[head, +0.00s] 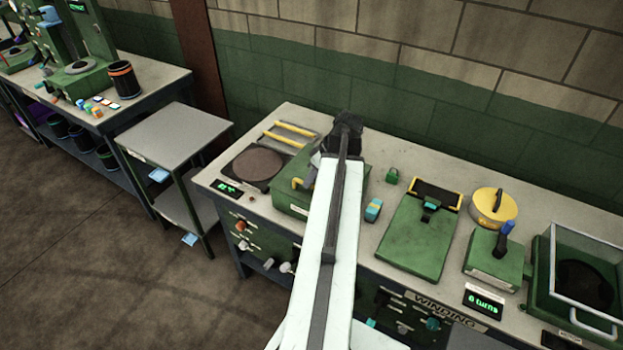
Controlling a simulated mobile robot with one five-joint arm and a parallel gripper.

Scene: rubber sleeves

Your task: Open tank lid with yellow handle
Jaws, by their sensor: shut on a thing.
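The green tank (288,200) stands on the bench, left of my arm, which hides its right part. A yellow handle (311,178) shows on its top, close to the dark end of my arm. My gripper (318,163) is dark and reaches down over the tank from behind the arm's end. It is shut on the yellow handle, though the fingertips are small and partly hidden. Whether the lid is lifted at all cannot be made out.
A round brown plate (258,164) and a yellow-railed rack (290,136) lie left of the tank. A teal block (373,210), a green clipboard-like plate (420,235), a yellow round pot (493,208) and a glass-topped box (585,275) stand to the right. The wall is behind.

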